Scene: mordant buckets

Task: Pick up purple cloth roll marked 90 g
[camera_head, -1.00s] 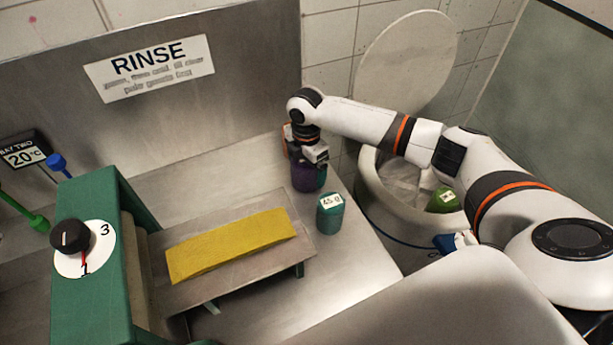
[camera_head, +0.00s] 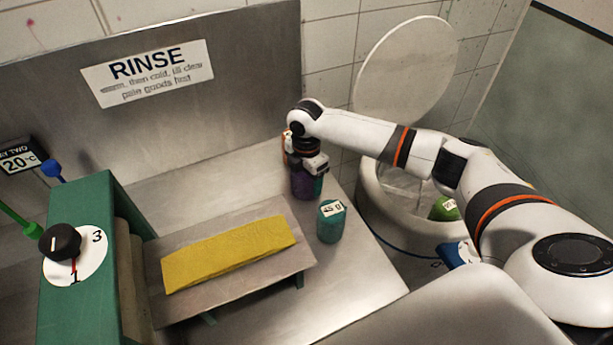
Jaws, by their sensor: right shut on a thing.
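The purple cloth roll (camera_head: 302,185) stands at the back right of the steel counter. My right gripper (camera_head: 308,170) reaches down over it from above and is shut on it. The gripper covers the roll's top, so its label is hidden. A teal roll edge shows just right of the purple roll, and an orange item (camera_head: 287,147) shows partly behind the gripper. My left gripper is not in view.
A teal roll marked 45 g (camera_head: 331,222) stands in front of the purple one. A yellow cloth (camera_head: 228,254) lies on a raised steel plate (camera_head: 180,310) beside a green dial machine (camera_head: 85,210). A round bucket (camera_head: 385,215) with its lid (camera_head: 408,68) up holds a green item (camera_head: 445,208).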

